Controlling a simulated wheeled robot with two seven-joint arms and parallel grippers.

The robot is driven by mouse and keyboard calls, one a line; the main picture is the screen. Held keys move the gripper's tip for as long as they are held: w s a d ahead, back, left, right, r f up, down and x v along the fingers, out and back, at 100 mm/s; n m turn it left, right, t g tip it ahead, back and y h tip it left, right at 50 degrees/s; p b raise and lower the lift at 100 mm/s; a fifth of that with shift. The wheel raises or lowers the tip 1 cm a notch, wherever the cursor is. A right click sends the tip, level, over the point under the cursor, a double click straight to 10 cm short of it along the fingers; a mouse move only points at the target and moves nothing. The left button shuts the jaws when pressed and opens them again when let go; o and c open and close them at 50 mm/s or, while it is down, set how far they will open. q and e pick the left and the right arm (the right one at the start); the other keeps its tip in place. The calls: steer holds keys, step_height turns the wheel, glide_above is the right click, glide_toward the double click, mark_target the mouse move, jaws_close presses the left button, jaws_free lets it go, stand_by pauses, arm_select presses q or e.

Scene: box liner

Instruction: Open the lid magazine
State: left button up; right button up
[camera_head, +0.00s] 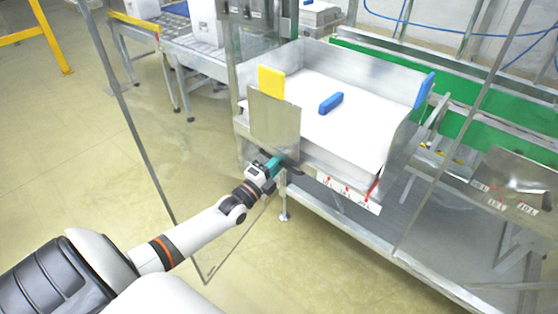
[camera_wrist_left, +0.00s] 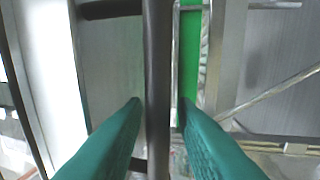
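The lid magazine (camera_head: 352,62) is a metal-walled box with a white stack inside, at centre right in the head view. A grey metal plate (camera_head: 274,125) stands upright at its left front corner. My left gripper (camera_head: 279,164), with teal fingers, is at the plate's lower edge. In the left wrist view, a dark upright handle bar (camera_wrist_left: 158,60) runs between the two fingers (camera_wrist_left: 161,103). The fingers stand on either side of it, with narrow gaps showing, so the gripper looks open around the bar. My right gripper is not in view.
A yellow block (camera_head: 271,82) and a blue block (camera_head: 424,90) sit at the magazine's edges, and another blue block (camera_head: 331,103) lies on the white stack. Thin metal frame posts (camera_head: 130,110) cross the view. Open floor (camera_head: 120,180) lies to the left.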

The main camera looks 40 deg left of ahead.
arm_select(q)
steer(key=shift+o, duration=0.2)
steer(key=v, duration=1.2)
steer(key=shift+a, duration=0.1)
steer(key=s+d+f+n+g+y+p, duration=0.1)
steer(key=s+f+n+g, duration=0.25)
steer(key=f, duration=0.55)
steer(key=s+d+f+n+g, duration=0.1)
steer(key=s+f+n+g, duration=0.25)
steer(key=f, duration=0.55)
steer(key=s+d+f+n+g+y+p, duration=0.15)
steer(key=s+f, duration=0.25)
steer(key=f, duration=0.5)
steer(key=s+d+f+n+g, duration=0.2)
steer(key=s+d+f+g, duration=0.1)
steer(key=s, duration=0.5)
steer(key=s+d+f+n+g, duration=0.3)
steer(key=s+d+f+g, duration=0.1)
steer(key=s+f, duration=0.3)
steer(key=s+d+f+n+g+h+p, duration=0.1)
steer(key=s+d+f+n+g, duration=0.2)
steer(key=s, duration=0.8)
step_height(320, 180, down, 3)
steer(key=shift+d+r+g, duration=0.15)
steer(key=shift+d+g, duration=0.2)
steer(key=shift+d, duration=0.75)
